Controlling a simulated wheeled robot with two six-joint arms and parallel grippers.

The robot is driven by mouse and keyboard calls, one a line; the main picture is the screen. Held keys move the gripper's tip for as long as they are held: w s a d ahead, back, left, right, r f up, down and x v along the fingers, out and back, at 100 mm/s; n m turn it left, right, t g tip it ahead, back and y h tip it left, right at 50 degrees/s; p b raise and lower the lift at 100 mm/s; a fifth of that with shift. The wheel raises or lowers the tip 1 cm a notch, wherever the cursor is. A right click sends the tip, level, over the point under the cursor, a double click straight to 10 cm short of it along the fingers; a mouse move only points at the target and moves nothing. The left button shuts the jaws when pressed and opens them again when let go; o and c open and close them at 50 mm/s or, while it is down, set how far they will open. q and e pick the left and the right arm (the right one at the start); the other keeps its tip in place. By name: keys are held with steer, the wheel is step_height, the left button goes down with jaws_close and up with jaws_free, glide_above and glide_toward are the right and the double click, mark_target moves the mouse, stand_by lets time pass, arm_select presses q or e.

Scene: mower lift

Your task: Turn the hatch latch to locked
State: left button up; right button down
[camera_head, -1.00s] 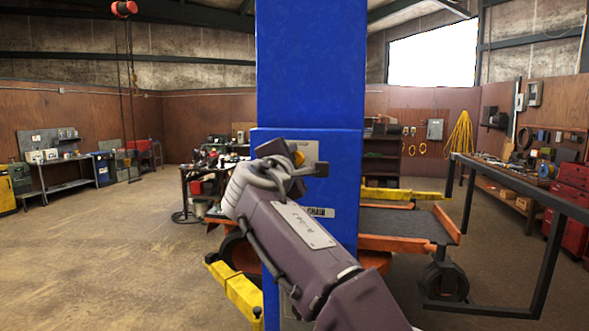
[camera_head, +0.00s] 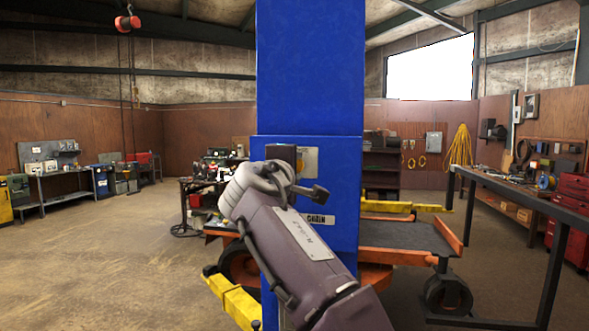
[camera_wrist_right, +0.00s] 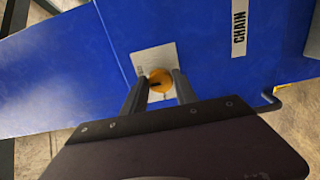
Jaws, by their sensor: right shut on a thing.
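The hatch latch is a round yellow-orange knob with a dark slot, on a pale plate on the blue column. In the right wrist view the knob (camera_wrist_right: 160,80) sits between the two fingers of my right gripper (camera_wrist_right: 159,92), which is shut on it. In the head view my right gripper (camera_head: 300,174) is at the column, one dark finger up and left, the other down and right. The pale plate (camera_head: 311,161) partly shows there; the knob is mostly hidden behind the gripper. My left gripper is out of view.
The blue column (camera_head: 310,70) stands upright before me, with a CHAIN label (camera_head: 321,219) below the latch. A yellow lift arm (camera_head: 235,302) is at its foot. Floor at left is clear.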

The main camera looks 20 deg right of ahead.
steer(key=c, duration=1)
jaws_free()
steer(key=b+v, duration=0.3)
steer(key=v, duration=0.6)
